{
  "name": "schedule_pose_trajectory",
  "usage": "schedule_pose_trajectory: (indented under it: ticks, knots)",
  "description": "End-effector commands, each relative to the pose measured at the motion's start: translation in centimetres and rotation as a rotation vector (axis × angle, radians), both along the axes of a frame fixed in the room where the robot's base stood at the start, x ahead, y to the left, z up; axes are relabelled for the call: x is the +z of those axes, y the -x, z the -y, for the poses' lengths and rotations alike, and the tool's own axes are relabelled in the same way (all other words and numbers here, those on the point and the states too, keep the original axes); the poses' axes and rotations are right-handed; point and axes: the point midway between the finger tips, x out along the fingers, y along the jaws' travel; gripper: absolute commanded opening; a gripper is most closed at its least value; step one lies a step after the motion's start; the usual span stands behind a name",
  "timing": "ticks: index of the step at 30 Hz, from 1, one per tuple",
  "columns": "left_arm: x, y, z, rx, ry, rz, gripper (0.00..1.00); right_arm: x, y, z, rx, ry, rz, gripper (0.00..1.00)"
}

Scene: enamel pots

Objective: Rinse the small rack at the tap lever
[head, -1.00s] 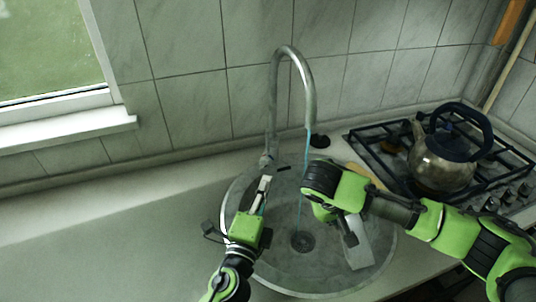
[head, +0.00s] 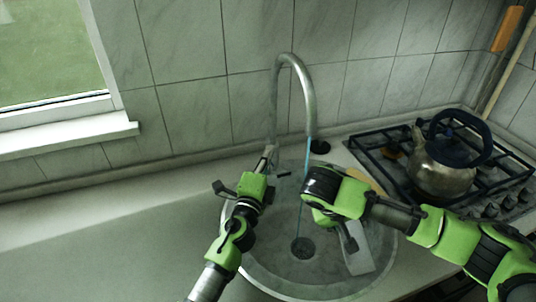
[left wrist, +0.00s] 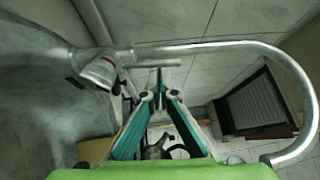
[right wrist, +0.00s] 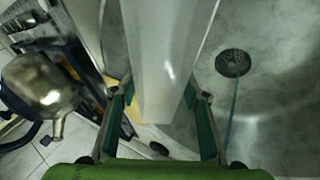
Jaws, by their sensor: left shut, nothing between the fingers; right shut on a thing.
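The small rack (head: 358,250) is a pale, flat-sided piece held in my right gripper over the sink. In the right wrist view the rack (right wrist: 175,60) stands between the two fingers, and the right gripper (right wrist: 160,100) is shut on it. A thin blue water stream (head: 304,190) falls from the spout to the drain, left of the rack and apart from it. The tap lever (left wrist: 152,64) is a thin rod by the tap body. My left gripper (left wrist: 160,88) is shut and empty, its fingertips close to the lever; I cannot tell whether they touch. In the head view the left gripper (head: 268,158) is at the tap base.
The tall curved tap (head: 308,90) rises behind the round sink (head: 270,285). A metal kettle (head: 440,170) stands on the gas stove (head: 375,155) at the right. The counter (head: 100,240) left of the sink is clear. A tiled wall closes the back.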

Motion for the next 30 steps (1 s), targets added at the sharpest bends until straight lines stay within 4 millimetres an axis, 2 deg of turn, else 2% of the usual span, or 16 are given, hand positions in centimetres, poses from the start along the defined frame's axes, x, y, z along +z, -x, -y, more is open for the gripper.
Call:
schedule_pose_trajectory:
  ticks: [12,24,30]
  knots:
    - [0.2,-0.2,-0.1,0.000,-0.001,-0.004,0.00,0.4,0.0,0.0,0.000,0.000,0.001,0.17]
    - [1.2,-1.6,-0.2,0.000,-0.028,-0.097,0.00,5.9,0.0,0.0,0.000,0.000,0.001,0.17]
    - [0.9,-1.9,-0.1,0.000,-0.039,-0.134,0.00,7.4,0.0,0.0,0.000,0.000,0.000,0.17]
